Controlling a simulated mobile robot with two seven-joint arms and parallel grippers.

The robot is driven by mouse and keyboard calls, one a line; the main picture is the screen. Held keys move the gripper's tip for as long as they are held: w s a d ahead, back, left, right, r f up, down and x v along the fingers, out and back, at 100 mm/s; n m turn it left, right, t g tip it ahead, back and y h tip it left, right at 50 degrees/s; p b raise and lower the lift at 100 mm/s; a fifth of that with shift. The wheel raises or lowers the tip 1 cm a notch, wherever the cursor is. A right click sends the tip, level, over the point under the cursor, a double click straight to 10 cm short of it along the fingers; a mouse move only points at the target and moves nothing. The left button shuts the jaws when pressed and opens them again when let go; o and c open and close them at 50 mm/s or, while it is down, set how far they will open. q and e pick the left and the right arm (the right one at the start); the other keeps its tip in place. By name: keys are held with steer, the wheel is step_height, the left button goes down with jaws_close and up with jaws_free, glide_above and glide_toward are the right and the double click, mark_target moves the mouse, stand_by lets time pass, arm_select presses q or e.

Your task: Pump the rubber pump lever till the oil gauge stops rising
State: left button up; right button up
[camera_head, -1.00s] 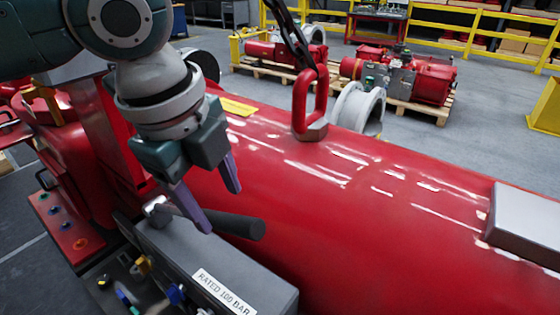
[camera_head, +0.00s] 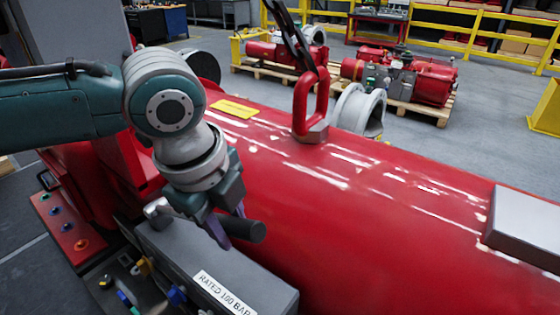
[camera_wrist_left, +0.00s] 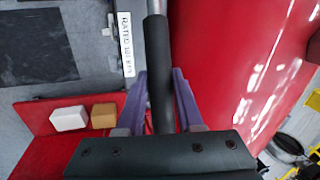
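The dark rubber pump lever (camera_head: 252,232) sticks out to the right above a grey pump box (camera_head: 255,275). My left gripper (camera_head: 228,226) is at the lever, with its purple fingers pointing down. In the left wrist view the lever (camera_wrist_left: 158,60) runs between the two fingers (camera_wrist_left: 160,90), one on each side. The fingers are apart, with narrow gaps beside the lever, so they do not look closed on it. The inner part of the lever is hidden behind the gripper in the head view. I cannot make out the oil gauge. My right gripper is not in view.
A large red cylinder (camera_head: 370,215) fills the right side beside the lever. A red lifting shackle (camera_head: 310,105) stands on it. The pump box carries a "RATED 100 BAR" label (camera_head: 222,292). A red panel with coloured buttons (camera_head: 66,227) is at the left.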

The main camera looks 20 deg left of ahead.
arm_select(q)
jaws_close()
stand_by(0.9)
